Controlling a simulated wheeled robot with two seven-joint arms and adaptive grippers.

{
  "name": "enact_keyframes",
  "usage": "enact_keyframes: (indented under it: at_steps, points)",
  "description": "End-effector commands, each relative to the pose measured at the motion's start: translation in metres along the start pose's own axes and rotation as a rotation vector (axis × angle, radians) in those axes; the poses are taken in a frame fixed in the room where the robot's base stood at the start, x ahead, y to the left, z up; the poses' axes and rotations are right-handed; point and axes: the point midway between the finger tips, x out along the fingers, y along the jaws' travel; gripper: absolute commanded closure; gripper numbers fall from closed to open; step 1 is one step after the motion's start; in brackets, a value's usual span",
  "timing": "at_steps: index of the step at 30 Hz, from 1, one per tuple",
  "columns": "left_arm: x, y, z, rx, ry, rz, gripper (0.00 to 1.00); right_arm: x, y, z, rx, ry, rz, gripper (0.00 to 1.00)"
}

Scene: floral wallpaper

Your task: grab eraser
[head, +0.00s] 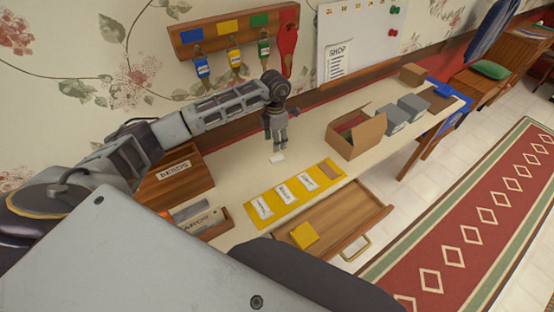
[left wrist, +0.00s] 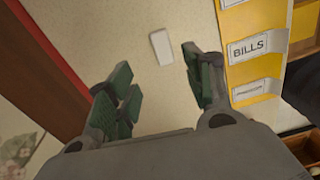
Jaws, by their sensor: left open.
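A small white block, the eraser (head: 277,157), lies flat on the cream desk top (head: 236,170), behind the yellow label strip. In the left wrist view the eraser (left wrist: 161,46) lies just beyond the fingertips, within the gap between the fingers and nearer the right one. My left gripper (head: 279,145) points down above the desk beside the eraser, and its green-padded fingers (left wrist: 156,82) are open and empty. Its exact height over the desk is hard to tell. My right gripper is not in view.
The yellow strip (head: 301,191) with paper labels lies in front of the eraser. An open drawer (head: 340,212) holds a yellow block (head: 304,235). An open cardboard box (head: 371,148) stands to the right, a wooden box (head: 180,187) to the left. Key hooks (head: 230,33) hang on the wall.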

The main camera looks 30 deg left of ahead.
Motion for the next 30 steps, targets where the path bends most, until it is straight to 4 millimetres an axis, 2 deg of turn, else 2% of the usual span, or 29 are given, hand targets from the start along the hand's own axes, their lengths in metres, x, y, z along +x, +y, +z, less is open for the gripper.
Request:
enact_keyframes:
  at_steps: [3,9,24,30]
  points:
    - [0.016,-0.001,-0.001,0.001,0.002,-0.001,0.48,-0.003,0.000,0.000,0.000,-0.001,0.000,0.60]
    - [0.037,-0.001,0.000,0.001,0.001,-0.001,0.48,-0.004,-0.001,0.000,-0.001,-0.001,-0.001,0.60]
    - [0.044,-0.001,0.000,0.001,0.001,0.000,0.48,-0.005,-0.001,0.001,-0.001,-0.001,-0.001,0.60]
    - [0.056,-0.004,0.002,0.001,0.001,-0.003,0.48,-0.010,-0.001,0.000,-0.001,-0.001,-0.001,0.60]
